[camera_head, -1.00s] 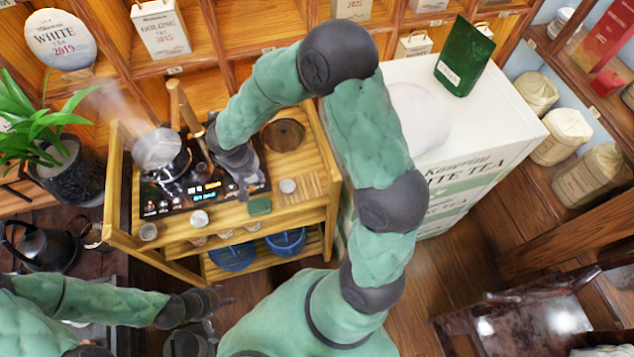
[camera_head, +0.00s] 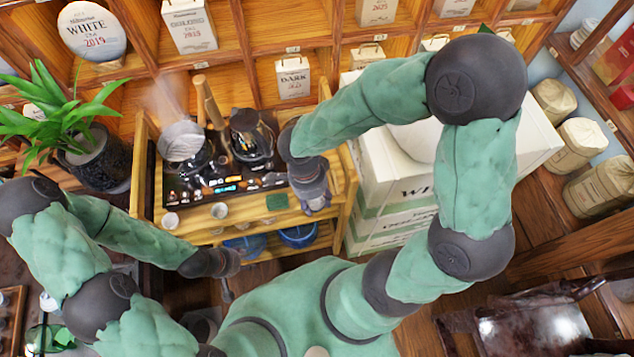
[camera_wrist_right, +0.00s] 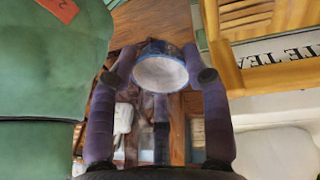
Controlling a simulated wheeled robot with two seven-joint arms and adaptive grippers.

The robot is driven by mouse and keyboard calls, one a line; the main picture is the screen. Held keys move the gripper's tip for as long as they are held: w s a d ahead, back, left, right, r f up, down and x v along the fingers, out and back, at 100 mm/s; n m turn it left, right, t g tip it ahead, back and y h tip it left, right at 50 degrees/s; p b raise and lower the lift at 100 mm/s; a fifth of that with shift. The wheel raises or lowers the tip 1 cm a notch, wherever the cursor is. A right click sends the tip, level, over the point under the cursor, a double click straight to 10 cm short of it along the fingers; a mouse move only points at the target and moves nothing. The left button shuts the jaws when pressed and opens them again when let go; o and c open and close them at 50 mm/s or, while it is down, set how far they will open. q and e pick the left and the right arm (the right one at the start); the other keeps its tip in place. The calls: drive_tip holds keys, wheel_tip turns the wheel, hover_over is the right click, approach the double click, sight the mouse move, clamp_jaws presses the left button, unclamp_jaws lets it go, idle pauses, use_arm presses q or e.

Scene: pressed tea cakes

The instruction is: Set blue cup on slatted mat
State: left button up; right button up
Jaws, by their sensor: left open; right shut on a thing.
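The blue cup (camera_wrist_right: 161,70), blue outside with a pale inside, shows in the right wrist view between my right gripper's fingers (camera_wrist_right: 162,78). My right gripper is shut on it. In the head view my right gripper (camera_head: 317,205) is over the right front part of the wooden tea stand, and the cup cannot be made out there. The slatted mat (camera_wrist_right: 246,14) shows in part at the upper right of the wrist view, apart from the cup; in the head view my right arm hides it. My left gripper (camera_head: 228,292) is open, low in front of the stand.
The tea stand (camera_head: 240,232) carries a dark appliance, a glass pot (camera_head: 250,140), two small cups (camera_head: 220,210) (camera_head: 170,220) and a green block (camera_head: 277,201). Blue bowls (camera_head: 298,235) sit on its lower shelf. White tea boxes (camera_head: 395,190) stand close on the right.

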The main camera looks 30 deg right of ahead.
drive_tip(key=shift+d+f, duration=0.15)
drive_tip(key=shift+d, duration=0.05)
drive_tip(key=w+d+f, duration=0.2)
drive_tip(key=w+f, duration=0.1)
drive_tip(key=w+d+f, duration=0.3)
drive_tip(key=w+d+f+b, duration=0.1)
drive_tip(key=w+d+f, duration=0.2)
drive_tip(key=w, duration=0.1)
drive_tip(key=shift+d, duration=0.1)
drive_tip(key=shift+w+d+f, duration=0.15)
drive_tip(key=shift+d+f, duration=0.05)
drive_tip(key=shift+f, duration=0.1)
drive_tip(key=shift+f+b, duration=0.3)
drive_tip(key=shift+f, duration=1.25)
drive_tip(key=shift+f+b, duration=0.15)
drive_tip(key=shift+b, duration=0.15)
drive_tip(key=o, duration=1.1)
